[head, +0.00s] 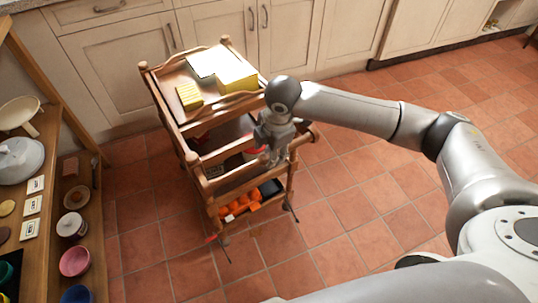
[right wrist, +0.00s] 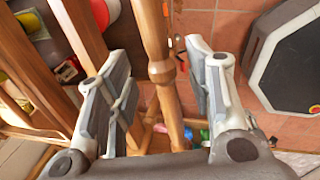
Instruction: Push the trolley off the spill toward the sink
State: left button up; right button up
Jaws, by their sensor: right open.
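The wooden trolley (head: 215,112) stands on the tiled floor in front of the cabinets, with several tiers. My right gripper (head: 272,152) is at its near right side. In the right wrist view, my right gripper (right wrist: 160,85) is open, with a turned wooden bar (right wrist: 156,45) of the trolley running between its two fingers. A gap shows on the right side of the bar; I cannot tell whether either finger touches it. My left gripper is out of view. I see no spill and no sink.
Yellow boxes (head: 237,80) and a white sheet (head: 213,62) lie on the top tier. Orange items (head: 238,205) sit on the lowest. A wooden shelf (head: 60,165) with dishes stands at left. Cabinets (head: 125,65) line the back. The tiled floor (head: 340,220) is clear at right.

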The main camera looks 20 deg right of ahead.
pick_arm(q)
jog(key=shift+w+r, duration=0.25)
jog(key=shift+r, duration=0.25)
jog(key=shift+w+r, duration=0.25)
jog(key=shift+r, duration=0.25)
pick_arm(e)
jog(key=shift+x, duration=1.45)
grip_shut()
jog(key=w, duration=0.9)
jog(key=shift+w+d+b, duration=0.1)
jog(key=shift+d+b, duration=0.3)
pick_arm(q)
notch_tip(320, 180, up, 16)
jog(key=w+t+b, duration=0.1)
jog(key=b, duration=0.3)
pick_arm(e)
jog(key=w, duration=0.8)
jog(key=shift+w+d, duration=0.2)
jog(key=shift+d, duration=0.15)
